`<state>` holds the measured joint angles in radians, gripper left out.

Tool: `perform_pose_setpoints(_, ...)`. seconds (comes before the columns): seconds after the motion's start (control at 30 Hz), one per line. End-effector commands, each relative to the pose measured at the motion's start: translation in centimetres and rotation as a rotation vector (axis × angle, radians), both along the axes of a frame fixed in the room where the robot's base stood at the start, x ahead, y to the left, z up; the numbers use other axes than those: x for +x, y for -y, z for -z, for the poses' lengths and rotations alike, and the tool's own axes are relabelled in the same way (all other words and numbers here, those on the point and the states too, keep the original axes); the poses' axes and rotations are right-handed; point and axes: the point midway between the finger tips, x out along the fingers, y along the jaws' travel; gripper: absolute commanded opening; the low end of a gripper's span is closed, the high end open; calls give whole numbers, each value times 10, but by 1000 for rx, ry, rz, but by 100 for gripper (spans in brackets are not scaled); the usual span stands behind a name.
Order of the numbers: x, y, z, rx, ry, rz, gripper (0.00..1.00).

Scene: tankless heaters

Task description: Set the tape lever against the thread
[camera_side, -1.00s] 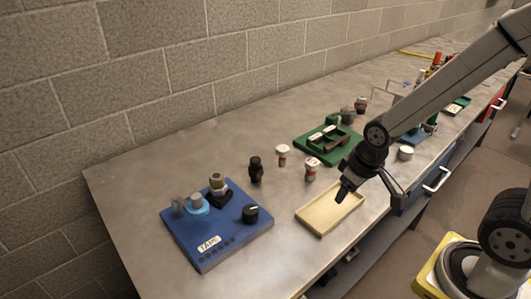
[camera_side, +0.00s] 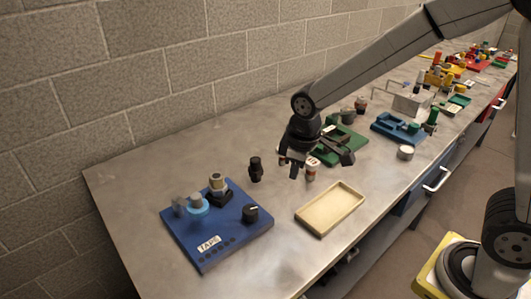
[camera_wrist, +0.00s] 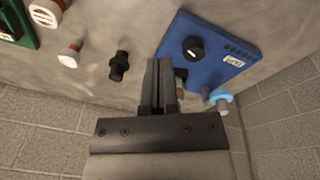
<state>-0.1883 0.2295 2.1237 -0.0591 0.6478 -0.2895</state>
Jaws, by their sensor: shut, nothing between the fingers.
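A blue board (camera_side: 237,243) with a "TAPE" label lies at the front left of the bench in the side view. It also shows in the wrist view (camera_wrist: 222,38). On it are a light blue ring (camera_side: 197,207) around a grey post, a threaded-looking fitting (camera_side: 216,183) in a black holder, and a black knob (camera_side: 250,213) with a white mark. A small grey part (camera_side: 179,206) stands beside the ring; I cannot tell which part is the lever. My gripper (camera_side: 294,173) is shut and empty, above the bench right of the board. Its fingers (camera_wrist: 162,65) partly hide the fitting in the wrist view.
A black fitting (camera_side: 256,169) stands between the board and my gripper. A red-and-white bottle (camera_side: 311,170) stands near the gripper. An empty cream tray (camera_side: 330,209) lies at the front edge. A green fixture (camera_side: 343,147) stands behind. The block wall borders the bench's back.

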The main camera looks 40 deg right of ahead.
Motion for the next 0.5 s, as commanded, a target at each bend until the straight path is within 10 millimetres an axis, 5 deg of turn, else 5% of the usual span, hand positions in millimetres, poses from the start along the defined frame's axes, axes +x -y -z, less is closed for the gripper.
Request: perform_pose_setpoints(0.5, 63, -84, -24, -102, -69, -439, 0)
